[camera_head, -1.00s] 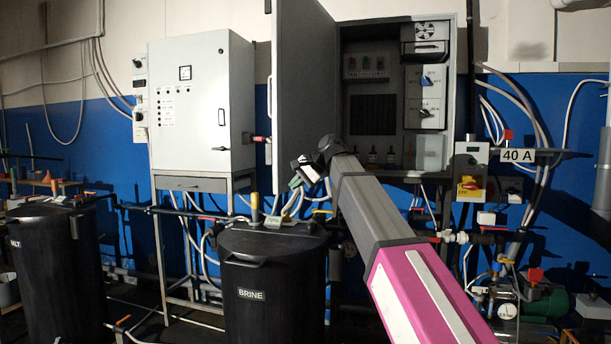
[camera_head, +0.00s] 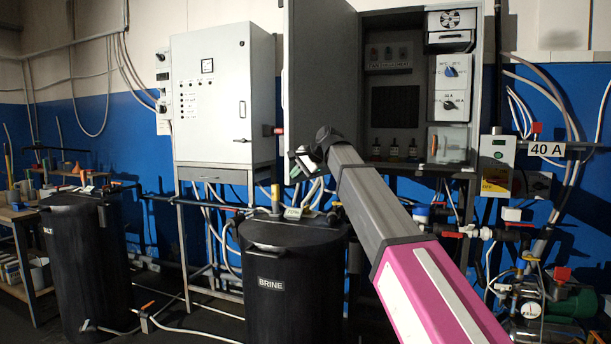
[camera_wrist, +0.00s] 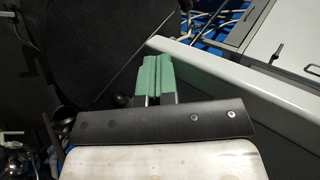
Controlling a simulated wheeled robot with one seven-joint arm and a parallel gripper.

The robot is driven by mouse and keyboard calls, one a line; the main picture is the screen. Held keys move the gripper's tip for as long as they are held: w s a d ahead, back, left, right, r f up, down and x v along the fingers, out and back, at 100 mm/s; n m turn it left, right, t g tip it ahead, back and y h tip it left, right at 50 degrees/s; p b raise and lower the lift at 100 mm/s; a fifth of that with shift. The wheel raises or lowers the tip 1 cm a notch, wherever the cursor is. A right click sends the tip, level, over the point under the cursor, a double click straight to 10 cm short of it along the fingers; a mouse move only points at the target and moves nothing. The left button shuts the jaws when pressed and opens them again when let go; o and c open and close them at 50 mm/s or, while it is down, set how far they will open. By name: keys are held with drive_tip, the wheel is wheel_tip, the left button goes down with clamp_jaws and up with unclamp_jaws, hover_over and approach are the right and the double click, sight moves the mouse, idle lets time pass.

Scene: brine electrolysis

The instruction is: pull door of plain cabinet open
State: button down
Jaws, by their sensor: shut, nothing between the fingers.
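The cabinet with a plain grey door (camera_head: 325,90) stands right of centre in the head view. Its door is swung wide open to the left, and the dark interior (camera_head: 395,108) shows. My gripper (camera_head: 298,166) is by the lower part of the door. In the wrist view its green fingers (camera_wrist: 157,72) are together and hold nothing.
A closed grey cabinet (camera_head: 210,95) with a meter stands to the left; its handle (camera_wrist: 276,54) shows in the wrist view. A black BRINE barrel (camera_head: 290,290) stands below my gripper, and another black barrel (camera_head: 80,255) is at left. Pipes and a pump (camera_head: 570,305) are at right.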

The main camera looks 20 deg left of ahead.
drive_tip(key=w+a, duration=0.3)
drive_tip(key=a, duration=0.8)
drive_tip(key=shift+w+a+m+t, duration=0.2)
drive_tip(key=shift+w+m+t, duration=0.1)
drive_tip(key=shift+w+m, duration=0.1)
